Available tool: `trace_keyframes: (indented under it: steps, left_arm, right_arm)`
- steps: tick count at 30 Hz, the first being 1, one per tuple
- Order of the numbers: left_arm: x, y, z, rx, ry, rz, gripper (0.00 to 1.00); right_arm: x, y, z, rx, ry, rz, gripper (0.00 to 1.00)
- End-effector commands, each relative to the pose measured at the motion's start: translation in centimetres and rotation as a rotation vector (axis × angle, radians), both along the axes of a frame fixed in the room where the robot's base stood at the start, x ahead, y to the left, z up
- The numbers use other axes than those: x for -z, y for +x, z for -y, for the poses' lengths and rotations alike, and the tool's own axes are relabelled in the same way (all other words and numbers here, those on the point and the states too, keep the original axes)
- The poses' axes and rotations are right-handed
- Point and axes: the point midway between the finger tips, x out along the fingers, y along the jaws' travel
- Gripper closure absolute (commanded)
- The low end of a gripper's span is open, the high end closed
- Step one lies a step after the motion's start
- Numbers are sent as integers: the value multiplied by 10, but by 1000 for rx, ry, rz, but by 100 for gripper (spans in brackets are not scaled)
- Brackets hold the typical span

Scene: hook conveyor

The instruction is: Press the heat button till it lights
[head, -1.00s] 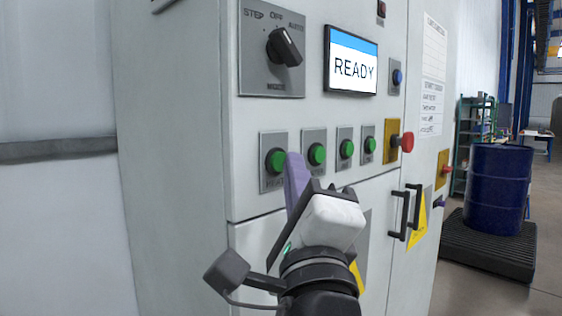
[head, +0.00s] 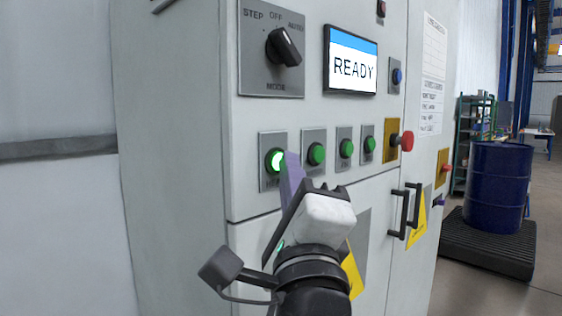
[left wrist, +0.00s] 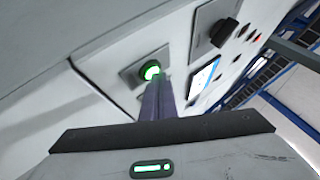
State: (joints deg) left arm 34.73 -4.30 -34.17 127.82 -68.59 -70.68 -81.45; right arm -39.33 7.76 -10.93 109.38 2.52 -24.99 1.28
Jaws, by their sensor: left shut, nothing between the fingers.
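The heat button (head: 275,161) is the leftmost of the row of green buttons on the grey cabinet, and it glows bright green. Its label below is partly covered by my gripper. It also glows in the left wrist view (left wrist: 151,71). My left gripper (head: 286,160) is shut and empty, its purple fingers pointing at the heat button. The fingertips (left wrist: 157,80) are at the button's edge; I cannot tell whether they still touch it. My right gripper is not in view.
Several other green buttons (head: 317,154) sit to the right, unlit. Above are a mode knob (head: 284,47) and a screen reading READY (head: 352,66). A red mushroom button (head: 407,141) and black door handles (head: 405,210) stick out at right. A blue barrel (head: 497,188) stands beyond.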

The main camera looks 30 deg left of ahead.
Motion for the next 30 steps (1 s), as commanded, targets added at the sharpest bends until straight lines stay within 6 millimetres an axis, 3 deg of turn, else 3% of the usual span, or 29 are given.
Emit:
trace_keyframes:
  steps: [23,30]
  left_arm:
    - [0,-6,16,-1,-1,0,100]
    - [1,-12,35,2,-2,-2,100]
  right_arm:
    - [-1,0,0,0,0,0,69]
    - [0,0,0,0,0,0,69]
